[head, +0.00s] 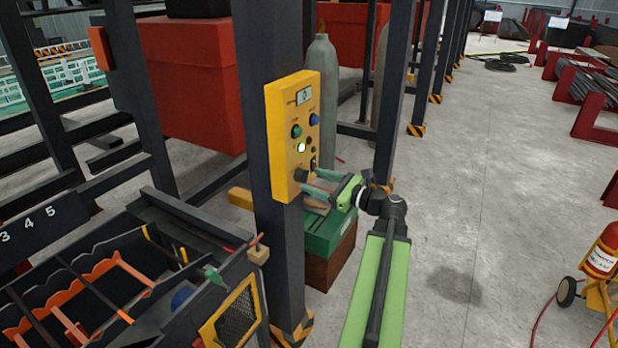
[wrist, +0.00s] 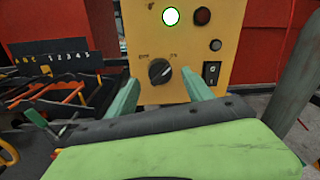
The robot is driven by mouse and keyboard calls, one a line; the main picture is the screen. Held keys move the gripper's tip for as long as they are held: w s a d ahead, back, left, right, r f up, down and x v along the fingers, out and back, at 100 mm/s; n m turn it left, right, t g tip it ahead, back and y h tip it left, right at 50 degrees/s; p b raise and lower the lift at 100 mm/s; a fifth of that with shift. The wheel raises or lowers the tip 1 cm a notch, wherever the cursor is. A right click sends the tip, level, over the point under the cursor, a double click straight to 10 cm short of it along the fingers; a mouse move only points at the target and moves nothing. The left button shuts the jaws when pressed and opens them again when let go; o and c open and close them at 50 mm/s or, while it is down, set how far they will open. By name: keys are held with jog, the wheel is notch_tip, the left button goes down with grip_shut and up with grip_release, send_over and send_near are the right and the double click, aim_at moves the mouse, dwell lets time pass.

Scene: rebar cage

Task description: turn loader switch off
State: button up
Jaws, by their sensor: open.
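A yellow control box (head: 291,130) is mounted on a dark post. In the head view it carries a small display, a green button, a blue button and a lit green-white lamp (head: 301,147). In the wrist view the box (wrist: 150,35) shows a black rotary knob (wrist: 159,71), its pointer slanting up to the right, with small labels I cannot read. A black rocker switch (wrist: 211,73) marked 1 and 0 sits right of the knob. My gripper (wrist: 163,90) is open, its green fingers on either side of the knob's lower area. My gripper (head: 318,184) is at the box's lower end in the head view; contact is unclear.
The dark post (head: 268,60) stands behind the box. A rack with orange dividers (head: 95,270) is at the lower left. A green case (head: 330,228) lies below my gripper. A fire extinguisher (head: 603,250) stands at the right. The floor between is clear.

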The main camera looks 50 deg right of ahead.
aim_at(307, 178)
jog(key=w, duration=0.3)
jog(key=shift+w+a, duration=0.1)
jog(key=shift+a, duration=0.15)
